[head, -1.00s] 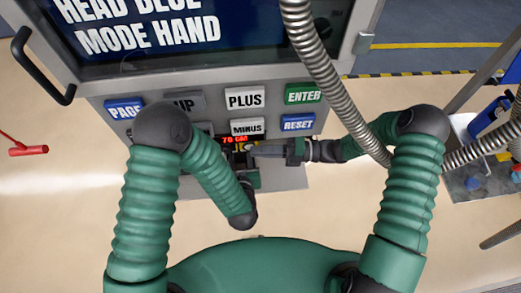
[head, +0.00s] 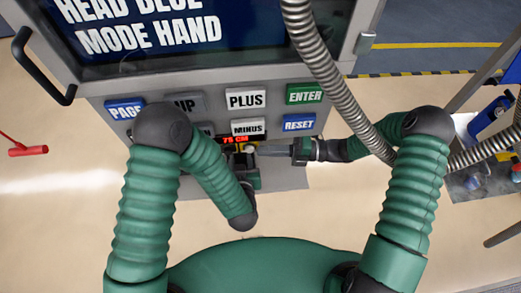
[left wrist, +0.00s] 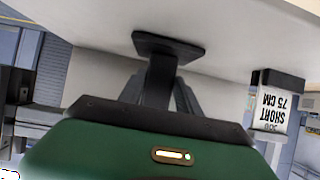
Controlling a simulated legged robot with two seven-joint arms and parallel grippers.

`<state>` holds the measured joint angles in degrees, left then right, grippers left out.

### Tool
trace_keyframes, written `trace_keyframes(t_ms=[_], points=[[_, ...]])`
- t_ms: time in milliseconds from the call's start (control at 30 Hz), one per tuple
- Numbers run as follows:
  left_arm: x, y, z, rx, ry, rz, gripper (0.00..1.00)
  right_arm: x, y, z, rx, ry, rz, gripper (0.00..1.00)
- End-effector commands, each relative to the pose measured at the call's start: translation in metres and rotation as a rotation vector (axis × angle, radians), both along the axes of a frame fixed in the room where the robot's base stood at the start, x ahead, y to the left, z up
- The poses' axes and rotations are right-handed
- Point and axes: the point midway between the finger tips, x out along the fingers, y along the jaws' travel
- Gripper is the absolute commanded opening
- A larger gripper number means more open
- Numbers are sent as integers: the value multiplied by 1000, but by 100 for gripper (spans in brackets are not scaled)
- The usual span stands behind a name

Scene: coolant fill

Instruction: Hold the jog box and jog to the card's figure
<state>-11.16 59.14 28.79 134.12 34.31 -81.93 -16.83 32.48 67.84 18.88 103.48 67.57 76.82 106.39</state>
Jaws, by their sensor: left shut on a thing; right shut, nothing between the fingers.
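The jog box shows in the head view by its red lit display (head: 235,139), which reads 75 CM, below the MINUS key. Most of the box is hidden by my left arm and grippers. My left gripper (head: 244,168) is shut on the jog box; in the left wrist view its dark fingers (left wrist: 160,65) meet under a pale surface. My right gripper (head: 260,150) is shut and empty, its tips pointing left, close beside the box's yellow spot. I cannot tell whether they touch. The card (left wrist: 273,108) hangs in the left wrist view, upside down, reading SHORT 75 CM.
The grey console has PAGE (head: 125,109), PLUS (head: 245,99), MINUS (head: 248,128), ENTER (head: 304,94) and RESET (head: 299,123) keys below a screen (head: 150,30) reading MODE HAND. A metal hose (head: 330,75) hangs before its right side, close to my right arm.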

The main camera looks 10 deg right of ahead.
Motion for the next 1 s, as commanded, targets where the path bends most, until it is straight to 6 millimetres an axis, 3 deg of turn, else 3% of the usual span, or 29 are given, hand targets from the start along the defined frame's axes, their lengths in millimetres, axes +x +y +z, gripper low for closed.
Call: trace_keyframes(t_ms=[200,400,933,967,1000], points=[[0,1,-1,1,2,3,8,-5,-49,-1,-1,-2,-2,0],[1,1,1,1,-3,4,8,-9,-76,0,0,-1,2,0],[1,2,3,-1,-9,5,8,-11,-80,0,1,-1,5,0],[1,2,3,-1,-10,5,44,-11,-80,0,1,-1,5,0],[1,1,3,-1,-10,5,49,-11,-80,0,1,0,5,0]])
